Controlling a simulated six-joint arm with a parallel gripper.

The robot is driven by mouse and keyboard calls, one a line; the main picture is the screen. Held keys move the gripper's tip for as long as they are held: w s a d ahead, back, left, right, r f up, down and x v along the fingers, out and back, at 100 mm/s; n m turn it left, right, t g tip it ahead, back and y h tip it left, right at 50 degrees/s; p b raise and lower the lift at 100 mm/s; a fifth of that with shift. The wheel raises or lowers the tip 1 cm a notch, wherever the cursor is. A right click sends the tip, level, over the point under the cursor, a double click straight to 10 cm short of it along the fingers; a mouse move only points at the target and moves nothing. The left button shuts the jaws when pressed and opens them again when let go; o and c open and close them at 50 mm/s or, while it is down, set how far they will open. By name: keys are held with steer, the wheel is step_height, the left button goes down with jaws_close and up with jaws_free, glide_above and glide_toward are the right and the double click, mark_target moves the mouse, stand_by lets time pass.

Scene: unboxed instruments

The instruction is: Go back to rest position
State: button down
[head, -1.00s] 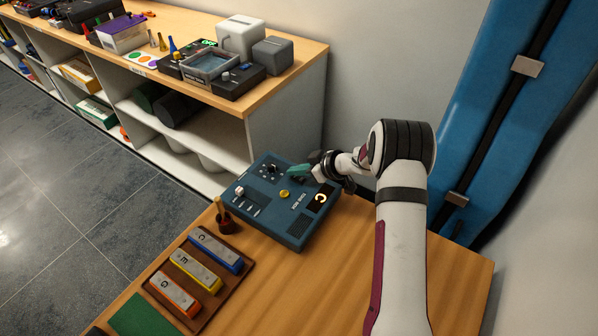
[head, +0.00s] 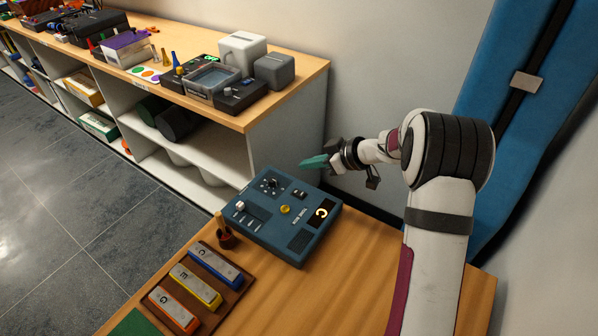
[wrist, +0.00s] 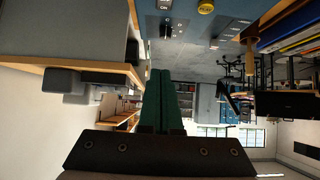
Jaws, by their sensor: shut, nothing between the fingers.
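My gripper (head: 313,162) is up in the air, beyond the far right part of the blue tone box and apart from it. Its green fingers are together with nothing between them; they also show side by side in the wrist view (wrist: 155,100). The blue tone box (head: 283,217) lies on the wooden table, with a lit C on its small display, a yellow button, a dial and white sliders. Part of it shows at the top of the wrist view (wrist: 195,20).
A brown tray (head: 236,298) with blue, yellow and orange lettered bars lies at the table's left. A shelf unit (head: 245,120) with instruments stands behind. A blue padded case (head: 500,130) leans at right.

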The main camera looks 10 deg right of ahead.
steer(key=shift+v, duration=1.1)
steer(key=shift+w+a+r, duration=0.1)
steer(key=shift+w+r, duration=0.05)
steer(key=shift+r, duration=0.05)
steer(key=d+r+m+t+h, duration=0.4)
steer(key=r+m+h, duration=0.25)
steer(key=r, duration=0.45)
steer(key=s+d+r+m+g+h, duration=0.1)
steer(key=s+d+m+g+h, duration=0.2)
steer(key=s, duration=0.4)
steer(key=s+a+f+m+g+y, duration=0.1)
steer(key=s+a, duration=0.4)
steer(key=s, duration=0.5)
steer(key=s+a+f+m+g+y, duration=0.1)
steer(key=s+a+f+m+g, duration=0.1)
steer(key=s, duration=0.9)
steer(key=s+a+f+m+g+y, duration=0.2)
steer(key=s+a+f+g, duration=0.2)
steer(key=s+a, duration=0.5)
steer(key=shift+s+g, duration=0.8)
steer(key=shift+s, duration=0.25)
